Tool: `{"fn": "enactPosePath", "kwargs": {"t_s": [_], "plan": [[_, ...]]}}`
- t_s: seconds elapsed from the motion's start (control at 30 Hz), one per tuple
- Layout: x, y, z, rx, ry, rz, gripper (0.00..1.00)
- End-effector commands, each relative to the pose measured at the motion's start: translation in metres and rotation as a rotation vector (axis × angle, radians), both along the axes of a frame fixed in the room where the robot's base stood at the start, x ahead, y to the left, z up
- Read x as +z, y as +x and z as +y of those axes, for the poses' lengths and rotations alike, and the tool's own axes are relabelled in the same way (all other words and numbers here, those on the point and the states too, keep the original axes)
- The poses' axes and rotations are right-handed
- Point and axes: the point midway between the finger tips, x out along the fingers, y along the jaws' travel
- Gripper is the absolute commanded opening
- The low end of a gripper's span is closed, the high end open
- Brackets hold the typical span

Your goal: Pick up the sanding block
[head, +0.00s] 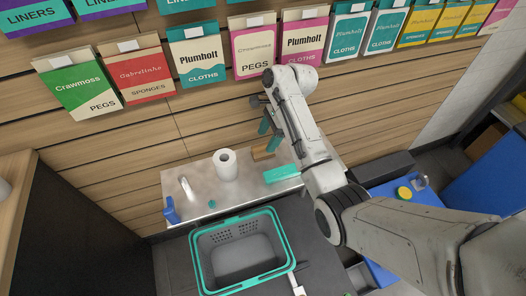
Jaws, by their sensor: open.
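A small brown block (261,154), which looks like the sanding block, lies on the pale metal counter (235,184) near its back edge, close to the slatted wall. My gripper (268,137) reaches in from the right with its teal-tipped fingers pointing down. It is open, and nothing shows between the fingers. The fingertips appear just above and beside the brown block; I cannot tell whether they touch it. The right side of the block is partly hidden by a finger.
A teal block (282,174) lies just in front of the brown one. A white paper roll (225,164) stands to the left, near a curved metal tap (185,187). A grey basket with teal rim (205,278) sits in front. Hanging packs (204,56) line the wall above.

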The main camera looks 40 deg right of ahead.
Motion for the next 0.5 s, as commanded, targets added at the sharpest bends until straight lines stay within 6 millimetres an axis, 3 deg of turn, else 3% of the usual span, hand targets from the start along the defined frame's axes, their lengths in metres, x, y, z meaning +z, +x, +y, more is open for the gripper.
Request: {"fn": "enactPosePath", "kwargs": {"t_s": [0.5], "plan": [[-0.053,0.008,0.013,0.001,-0.001,0.001,0.68]]}}
